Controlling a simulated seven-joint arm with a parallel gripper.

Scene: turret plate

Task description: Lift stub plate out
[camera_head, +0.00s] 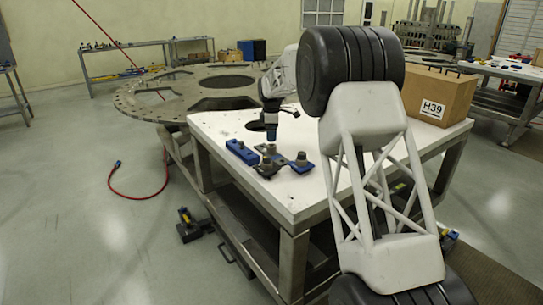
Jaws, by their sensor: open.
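Near the front left part of the white-topped table (227,127), a small assembly of dark and blue parts (285,161) lies flat, with short upright stubs on it. It looks like the stub plate, but its outline is too small to be certain. A blue block (241,152) lies just left of it. No held object shows.
A large round metal turret plate (150,105) with cutouts stands behind and left of the table. A cardboard box marked H39 (432,97) sits on the table's right. A red hose (140,196) lies on the floor. My arm hides the table's right middle.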

